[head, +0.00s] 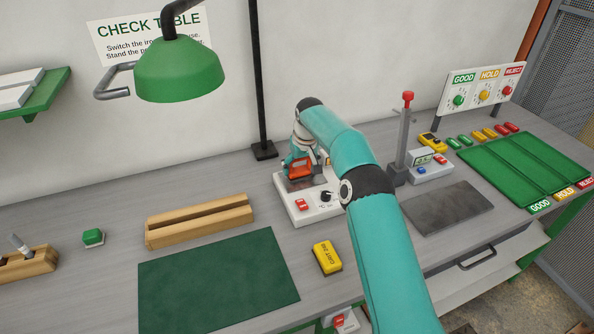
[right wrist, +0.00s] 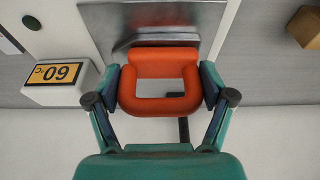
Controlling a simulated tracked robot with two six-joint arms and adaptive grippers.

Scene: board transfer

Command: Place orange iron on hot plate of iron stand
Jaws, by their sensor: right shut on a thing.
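The orange iron (head: 299,167) is at the white iron stand (head: 303,213), over its grey hot plate (head: 299,184). In the head view I cannot tell whether it touches the plate. My right gripper (head: 303,146) is shut on it from above. In the right wrist view, the fingers of the gripper (right wrist: 160,88) press both sides of the iron's orange handle loop (right wrist: 160,106). My left gripper is in neither view.
A display reading 60 °C (right wrist: 62,82) is beside the iron. A yellow block (head: 327,258) and a green mat (head: 218,283) lie in front, a wooden rack (head: 200,220) to the left. A grey post (head: 403,140) with a red top stands to the right. A green lamp (head: 178,72) hangs left.

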